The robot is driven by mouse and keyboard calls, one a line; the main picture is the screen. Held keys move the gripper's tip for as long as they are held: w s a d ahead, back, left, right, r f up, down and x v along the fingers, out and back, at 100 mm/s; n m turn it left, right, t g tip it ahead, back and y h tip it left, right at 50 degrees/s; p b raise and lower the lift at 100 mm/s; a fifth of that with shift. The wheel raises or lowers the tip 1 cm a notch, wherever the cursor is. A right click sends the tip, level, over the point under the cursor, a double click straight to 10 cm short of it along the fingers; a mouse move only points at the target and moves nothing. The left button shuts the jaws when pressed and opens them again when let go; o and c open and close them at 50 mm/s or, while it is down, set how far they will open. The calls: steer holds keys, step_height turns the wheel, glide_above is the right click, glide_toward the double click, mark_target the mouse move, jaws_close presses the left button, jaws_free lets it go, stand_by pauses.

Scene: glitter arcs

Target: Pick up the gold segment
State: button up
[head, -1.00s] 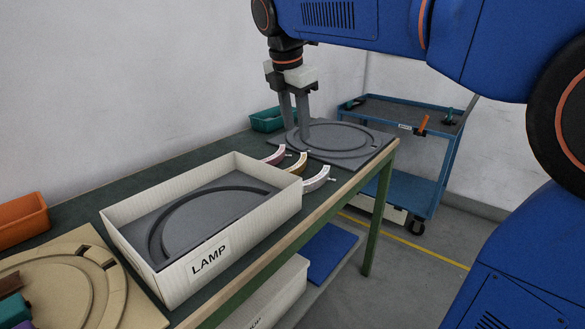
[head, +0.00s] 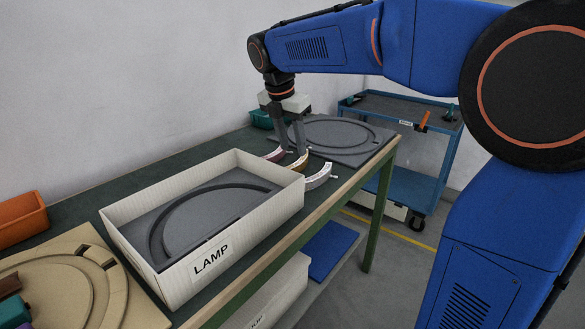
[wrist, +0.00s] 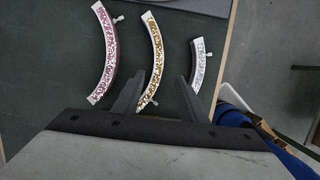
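The gold segment (wrist: 156,55) is a curved piece with glittery gold and white on its face and a small pale tab at its side. In the wrist view it lies on the green table between a pink segment (wrist: 109,60) and a silver segment (wrist: 198,65). My gripper (wrist: 156,92) is open, its two fingers on either side of the gold segment's near part. I cannot tell how far above it the fingertips are. In the head view my gripper (head: 290,150) hangs just over the gold segment (head: 301,162), partly hiding the segments.
A white box marked LAMP (head: 215,262) with a grey arc-grooved insert stands close by. A grey board with a ring groove (head: 372,150) lies at the table's far end. A teal bin (head: 262,120) is behind my gripper. A blue cart (head: 440,135) stands beyond.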

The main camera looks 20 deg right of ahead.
mark_target(296, 164)
steer(key=shift+w+x, duration=0.15)
steer(key=shift+x, duration=1.55)
steer(key=shift+w+x, duration=0.1)
steer(key=shift+x, duration=1.6)
jaws_close()
